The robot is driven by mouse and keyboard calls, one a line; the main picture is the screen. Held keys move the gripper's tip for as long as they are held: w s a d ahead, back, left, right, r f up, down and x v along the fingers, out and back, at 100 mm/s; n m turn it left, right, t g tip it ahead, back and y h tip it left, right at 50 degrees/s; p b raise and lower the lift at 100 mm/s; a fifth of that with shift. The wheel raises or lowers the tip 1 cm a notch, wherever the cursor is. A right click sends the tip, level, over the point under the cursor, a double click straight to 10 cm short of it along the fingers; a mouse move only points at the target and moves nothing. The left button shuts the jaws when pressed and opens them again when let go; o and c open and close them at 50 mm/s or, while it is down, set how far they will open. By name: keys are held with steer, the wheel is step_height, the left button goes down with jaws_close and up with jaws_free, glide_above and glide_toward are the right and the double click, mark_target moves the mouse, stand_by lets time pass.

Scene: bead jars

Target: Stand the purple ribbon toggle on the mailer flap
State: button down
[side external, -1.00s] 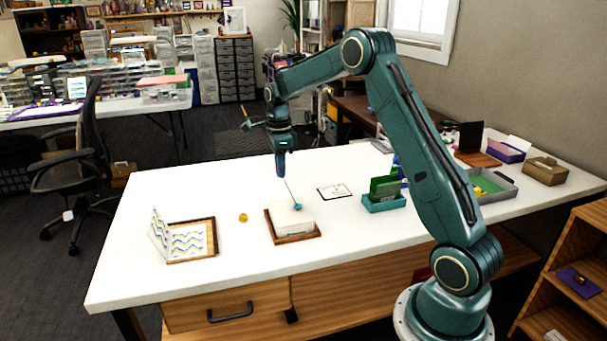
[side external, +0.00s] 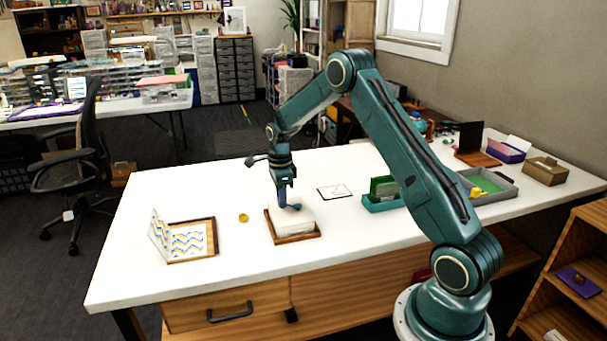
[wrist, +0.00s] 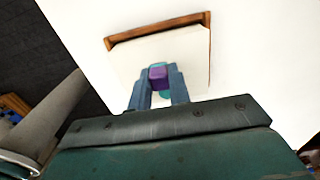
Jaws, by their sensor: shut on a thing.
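In the wrist view the purple ribbon toggle (wrist: 157,74) is between the fingertips of my gripper (wrist: 158,70), which is shut on it. Teal shows just above and below the purple piece. My gripper (side external: 283,204) is low over a white block (side external: 294,222) on a wooden tray (side external: 280,240); the toggle is hard to make out in the side view. A small teal piece (side external: 295,207) sits at the block's top beside the fingertips. I cannot tell whether the held toggle touches the block, nor surely which surface is the mailer flap.
A zigzag-patterned card on a wooden tray (side external: 207,222) and a yellow round piece (side external: 243,217) are to the left. A white card (side external: 335,191), teal holder (side external: 383,203), grey tray (side external: 505,190), purple box (side external: 507,150) and brown box (side external: 545,170) are to the right. The front table is clear.

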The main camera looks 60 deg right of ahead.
steer(key=shift+f, duration=1)
steer(key=shift+f, duration=0.15)
steer(key=c, duration=1.3)
jaws_free()
step_height(320, 180, up, 12)
steer(key=shift+r, duration=0.2)
